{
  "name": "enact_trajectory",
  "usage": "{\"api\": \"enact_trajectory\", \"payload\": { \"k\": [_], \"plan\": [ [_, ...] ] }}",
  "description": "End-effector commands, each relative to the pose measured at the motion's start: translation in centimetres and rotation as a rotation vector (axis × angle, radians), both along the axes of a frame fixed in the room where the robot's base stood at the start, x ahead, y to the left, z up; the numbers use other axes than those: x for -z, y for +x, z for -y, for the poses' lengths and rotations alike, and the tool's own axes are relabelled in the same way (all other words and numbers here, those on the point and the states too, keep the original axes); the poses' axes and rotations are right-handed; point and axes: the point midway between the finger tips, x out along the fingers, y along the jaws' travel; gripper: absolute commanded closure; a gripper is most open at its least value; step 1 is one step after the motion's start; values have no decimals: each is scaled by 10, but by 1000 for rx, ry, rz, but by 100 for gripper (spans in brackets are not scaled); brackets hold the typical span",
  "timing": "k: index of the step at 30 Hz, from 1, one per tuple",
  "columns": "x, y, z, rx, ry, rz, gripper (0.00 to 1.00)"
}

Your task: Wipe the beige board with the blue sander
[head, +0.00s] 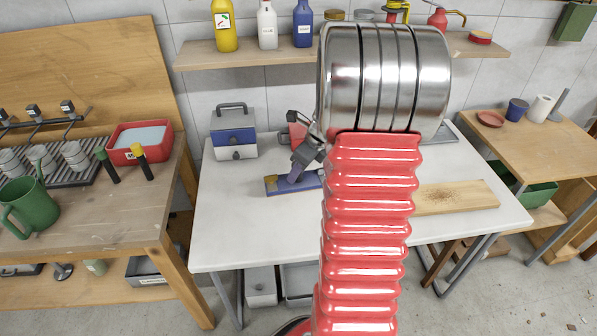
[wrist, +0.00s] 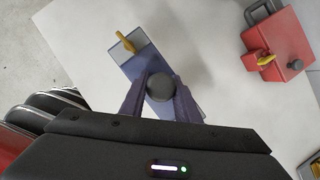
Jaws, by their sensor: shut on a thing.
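The blue sander (head: 277,187) is a long flat blue block near the middle of the white table, left of my red arm. In the wrist view the sander (wrist: 133,62) shows a yellow part at its far end and a dark round knob. My gripper (head: 296,176) is shut on that knob, with one finger on each side in the wrist view (wrist: 161,90). I cannot tell whether the sander touches the table. The beige board (head: 485,193) lies flat on the table right of my arm, with a dark speckled patch on it. My arm hides its left part.
A grey and blue toolbox (head: 234,148) stands at the table's back left. A red can (wrist: 283,58) with a yellow cap stands beyond the sander. The white table (head: 240,225) is clear at front left. A wooden bench (head: 130,205) stands at left.

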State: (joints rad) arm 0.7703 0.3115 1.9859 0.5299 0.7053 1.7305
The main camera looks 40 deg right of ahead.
Motion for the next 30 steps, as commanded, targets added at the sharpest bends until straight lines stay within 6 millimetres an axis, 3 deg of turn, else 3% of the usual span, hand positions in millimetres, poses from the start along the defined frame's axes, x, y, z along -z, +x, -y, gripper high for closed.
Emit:
{"api": "enact_trajectory", "payload": {
  "k": [3,4,11,19,23,30],
  "plan": [
    [0,0,0,0,0,0,99],
    [0,0,0,0,0,0,73],
    [0,0,0,0,0,0,89],
    [1,9,-11,-95,1,0,89],
    [3,23,-30,-269,1,0,89],
    [6,56,-88,-772,1,0,89]
  ]
}}
